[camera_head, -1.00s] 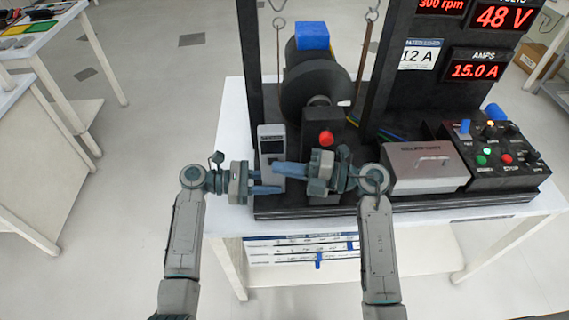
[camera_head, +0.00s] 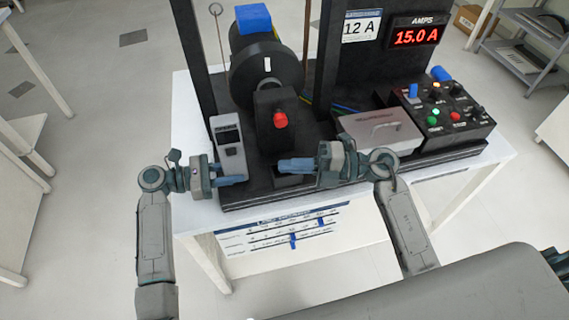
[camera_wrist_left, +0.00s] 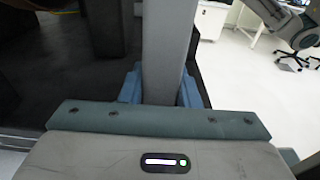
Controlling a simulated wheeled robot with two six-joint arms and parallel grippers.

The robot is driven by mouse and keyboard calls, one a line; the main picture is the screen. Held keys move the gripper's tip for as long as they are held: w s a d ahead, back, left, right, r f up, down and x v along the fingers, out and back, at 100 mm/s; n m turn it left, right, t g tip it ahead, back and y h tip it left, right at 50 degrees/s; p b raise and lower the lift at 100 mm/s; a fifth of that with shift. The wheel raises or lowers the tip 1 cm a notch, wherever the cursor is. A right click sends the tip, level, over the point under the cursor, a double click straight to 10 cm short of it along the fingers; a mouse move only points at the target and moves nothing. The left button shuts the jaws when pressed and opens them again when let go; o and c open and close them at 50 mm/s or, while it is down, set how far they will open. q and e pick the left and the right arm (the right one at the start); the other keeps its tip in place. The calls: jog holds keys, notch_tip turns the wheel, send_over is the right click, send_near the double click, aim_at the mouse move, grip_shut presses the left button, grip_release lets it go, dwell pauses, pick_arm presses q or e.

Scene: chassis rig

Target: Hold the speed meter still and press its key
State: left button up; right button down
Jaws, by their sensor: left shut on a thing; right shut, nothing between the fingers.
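The speed meter (camera_head: 230,152) is a grey upright handheld box with a dark screen, at the left front of the black rig base. My left gripper (camera_head: 242,180) is shut on its lower part; in the left wrist view the grey meter body (camera_wrist_left: 166,55) stands between the blue fingers. My right gripper (camera_head: 282,164) is shut and empty, its blue fingertips pointing left at the meter with a clear gap between. The fingers hide the meter's lower front.
Behind are a dark wheel (camera_head: 267,80) and a black block with a red knob (camera_head: 280,120). To the right are a grey lidded box (camera_head: 378,135) and a control box (camera_head: 445,118) with buttons. The white table edge (camera_head: 480,168) is close in front.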

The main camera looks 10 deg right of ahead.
pick_arm(q)
jog(key=o, duration=0.8)
jog(key=shift+a, duration=0.1)
jog(key=a, duration=0.8)
jog(key=a+r, duration=0.1)
jog(key=a, duration=0.2)
jog(key=shift+a+r, duration=0.1)
jog(key=shift+a, duration=0.3)
